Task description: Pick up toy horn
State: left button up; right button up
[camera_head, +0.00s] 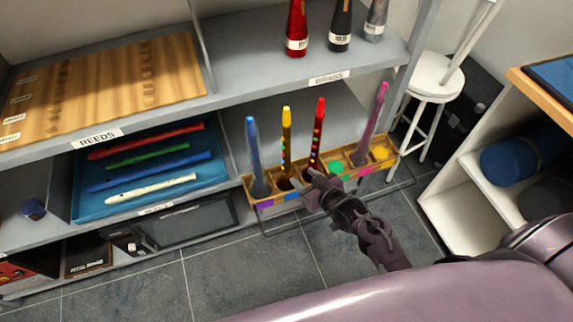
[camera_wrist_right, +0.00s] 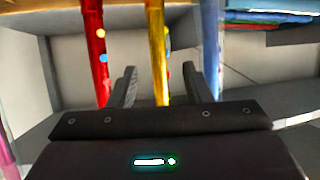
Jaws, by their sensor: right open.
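Several tall, thin toy instruments stand upright in a compartmented wooden box (camera_head: 264,204) on the lower shelf: a blue one (camera_head: 254,150), a yellow one with coloured dots (camera_head: 286,140), a red one with dots (camera_head: 318,130) and a pink one (camera_head: 374,120). I cannot tell which is the toy horn. My right gripper (camera_head: 312,180) is open at the box's front edge, near the red and yellow ones. In the right wrist view, the yellow one (camera_wrist_right: 159,50) shows between the open fingers (camera_wrist_right: 165,88), with the red one (camera_wrist_right: 96,50) left and the blue one (camera_wrist_right: 211,45) right.
A blue tray (camera_head: 100,210) of recorder-like instruments lies left of the box. The upper shelf (camera_head: 255,75) carries bottle-like items and a wooden board (camera_head: 110,80). A white stool (camera_head: 434,75) and white cubby unit (camera_head: 455,205) stand right. Floor in front is partly clear.

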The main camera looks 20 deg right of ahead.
aim_at(289, 134)
jog(key=w+r+t+y, duration=0.2)
jog(key=w+r+t, duration=0.2)
jog(key=r, duration=0.6)
jog(key=shift+n, duration=0.3)
jog(key=x, duration=0.6)
jog(key=shift+s+a, duration=0.1)
jog(key=shift+w+a+f, duration=0.1)
jog(key=shift+w+a, duration=0.05)
jog(key=shift+w, duration=0.3)
grip_shut()
